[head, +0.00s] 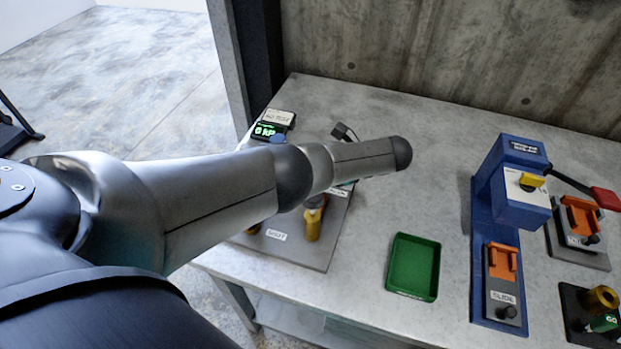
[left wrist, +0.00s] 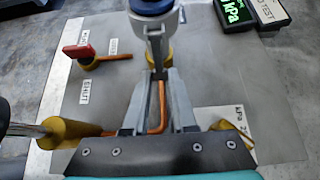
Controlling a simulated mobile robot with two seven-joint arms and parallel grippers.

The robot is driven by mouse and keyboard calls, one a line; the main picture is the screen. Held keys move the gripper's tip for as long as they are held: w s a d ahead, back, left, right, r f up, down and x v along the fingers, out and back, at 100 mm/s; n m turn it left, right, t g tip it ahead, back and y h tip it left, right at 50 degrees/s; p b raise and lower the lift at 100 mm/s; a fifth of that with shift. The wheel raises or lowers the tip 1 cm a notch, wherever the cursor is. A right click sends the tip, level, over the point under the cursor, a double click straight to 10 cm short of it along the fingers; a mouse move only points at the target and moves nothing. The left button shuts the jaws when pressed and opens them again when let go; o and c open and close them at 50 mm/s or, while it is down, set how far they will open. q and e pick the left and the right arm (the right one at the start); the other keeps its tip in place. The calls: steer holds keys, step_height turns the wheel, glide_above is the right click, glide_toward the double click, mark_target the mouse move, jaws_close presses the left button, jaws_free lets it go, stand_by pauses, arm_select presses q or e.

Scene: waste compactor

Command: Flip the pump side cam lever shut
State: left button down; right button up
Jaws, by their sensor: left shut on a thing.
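I cannot tell how far the lever is turned. In the head view my left arm covers most of this fixture, and the gripper is hidden. A yellow brass cylinder (head: 312,226) shows below the arm. My right gripper is in neither view.
Beside the fitting are a red-handled valve (left wrist: 78,51), a brass hose end (left wrist: 68,133) and a kPa display (left wrist: 237,12). A green tray (head: 414,266) and a blue press (head: 505,190) stand to the right. Bare tabletop lies around the tray.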

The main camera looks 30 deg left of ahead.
arm_select(q)
steer(key=shift+a+f+b, duration=0.1)
steer(key=shift+f+b, duration=0.05)
steer(key=shift+b, duration=0.15)
steer(key=shift+y, duration=0.4)
steer(key=c, duration=0.7)
jaws_free()
steer(key=b+v, duration=0.2)
steer(key=v, duration=1.3)
steer(key=shift+w+r, duration=0.2)
